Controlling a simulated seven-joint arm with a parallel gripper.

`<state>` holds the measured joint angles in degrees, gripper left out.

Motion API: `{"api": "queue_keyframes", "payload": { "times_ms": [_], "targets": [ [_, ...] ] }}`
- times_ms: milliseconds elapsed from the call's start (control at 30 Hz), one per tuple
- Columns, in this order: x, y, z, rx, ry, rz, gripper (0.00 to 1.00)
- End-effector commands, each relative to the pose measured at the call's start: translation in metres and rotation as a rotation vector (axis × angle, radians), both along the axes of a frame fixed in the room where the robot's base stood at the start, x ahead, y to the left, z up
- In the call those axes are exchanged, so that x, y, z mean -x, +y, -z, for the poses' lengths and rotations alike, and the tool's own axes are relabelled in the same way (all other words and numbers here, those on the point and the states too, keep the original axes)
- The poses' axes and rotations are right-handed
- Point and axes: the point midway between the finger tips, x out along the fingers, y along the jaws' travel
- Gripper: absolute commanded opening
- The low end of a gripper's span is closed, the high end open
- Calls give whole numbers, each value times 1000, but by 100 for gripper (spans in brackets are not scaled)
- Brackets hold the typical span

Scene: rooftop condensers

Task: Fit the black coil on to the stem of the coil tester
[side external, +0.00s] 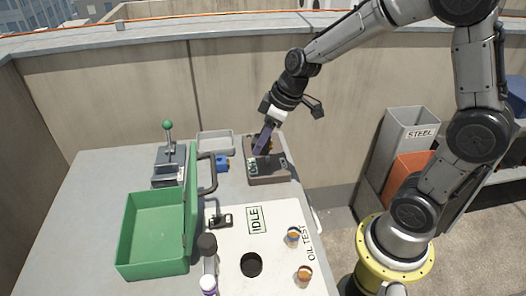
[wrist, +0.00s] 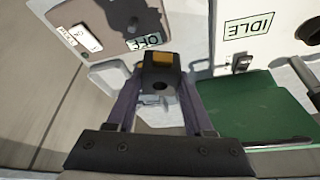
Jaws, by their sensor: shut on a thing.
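My gripper (side external: 265,140) points down over the brown-grey box with an OFF label (side external: 268,181), which I take for the coil tester. The box also shows in the wrist view (wrist: 98,12), with a white switch plate on it. My gripper is shut on the black coil (wrist: 160,86), a small block with a round hole and a yellow-orange part at its far end. The coil lies between both fingers (wrist: 158,92) in the wrist view. In the side view it is mostly hidden by the fingers.
An open green case (side external: 155,232) stands at the left, its lid (side external: 190,200) upright. A grey tray (side external: 215,143), a blue part (side external: 222,163) and a green-knobbed lever device (side external: 168,155) are behind it. A white panel marked IDLE (side external: 275,233) carries small cups and a dark hole.

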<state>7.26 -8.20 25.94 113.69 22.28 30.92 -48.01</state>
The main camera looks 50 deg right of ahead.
Motion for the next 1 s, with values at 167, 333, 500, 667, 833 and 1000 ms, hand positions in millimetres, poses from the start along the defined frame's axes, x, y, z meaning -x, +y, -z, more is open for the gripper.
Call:
{"api": "queue_keyframes", "payload": {
  "times_ms": [167,333,500,667,833,1000],
  "targets": [
    [-14,-37,18,0,1,126,0],
    [-13,-47,27,1,-1,149,0],
    [-13,-46,38,0,0,147,0],
    [-13,-46,51,-1,1,147,0],
    [-13,-46,60,0,-1,146,0],
    [-13,-46,63,1,-3,146,0]
  ]
}}
